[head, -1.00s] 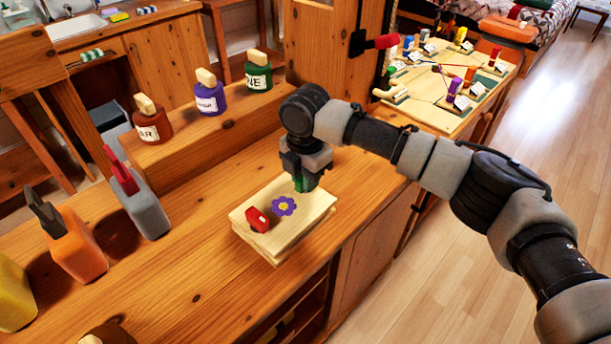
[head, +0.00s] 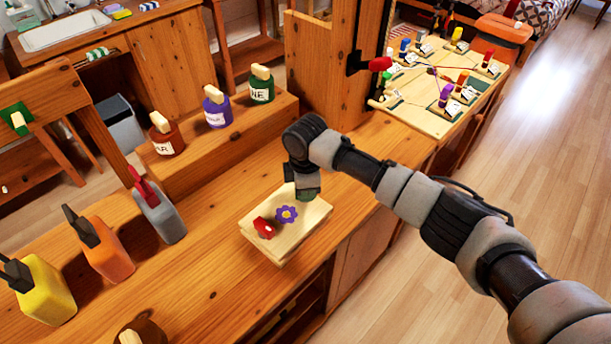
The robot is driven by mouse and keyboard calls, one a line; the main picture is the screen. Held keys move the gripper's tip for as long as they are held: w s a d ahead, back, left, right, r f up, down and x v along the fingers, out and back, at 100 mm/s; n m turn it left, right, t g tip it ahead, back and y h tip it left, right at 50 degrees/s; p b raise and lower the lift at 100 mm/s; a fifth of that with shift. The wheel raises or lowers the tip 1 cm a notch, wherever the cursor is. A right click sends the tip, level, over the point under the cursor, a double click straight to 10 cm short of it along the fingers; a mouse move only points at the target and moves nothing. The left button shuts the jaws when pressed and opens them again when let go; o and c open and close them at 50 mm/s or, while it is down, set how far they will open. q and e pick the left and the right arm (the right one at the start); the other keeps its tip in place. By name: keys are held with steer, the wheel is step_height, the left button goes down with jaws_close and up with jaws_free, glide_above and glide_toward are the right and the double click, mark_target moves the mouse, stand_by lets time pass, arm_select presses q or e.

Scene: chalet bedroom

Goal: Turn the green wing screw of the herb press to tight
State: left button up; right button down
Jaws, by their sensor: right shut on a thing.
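The herb press (head: 262,251) is a pale wooden block of stacked boards on the wooden bench. A purple flower (head: 287,214) with a yellow centre lies in the middle of its top. A red piece (head: 264,229), perhaps another wing screw, sits at its near left corner. My right gripper (head: 307,193) points down at the far right corner of the press and is shut on the green wing screw. The fingers hide nearly all of the screw, so its turn angle cannot be told. My left gripper is not in view.
Red-brown (head: 166,136), purple (head: 216,107) and green (head: 261,85) bottles stand on a raised shelf behind. Grey (head: 160,215), orange (head: 106,250) and yellow (head: 45,290) containers stand at left. A board with coloured pegs (head: 420,112) lies at the back right.

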steer(key=m+p, duration=0.5)
steer(key=shift+r+m, duration=0.15)
steer(key=shift+m, duration=0.15)
steer(key=shift+m+p, duration=1.45)
steer(key=shift+m, duration=0.75)
steer(key=c, duration=1)
jaws_free()
steer(key=shift+o, duration=0.2)
step_height(320, 180, up, 10)
steer(key=shift+r+b, duration=0.25)
steer(key=shift+b, duration=0.05)
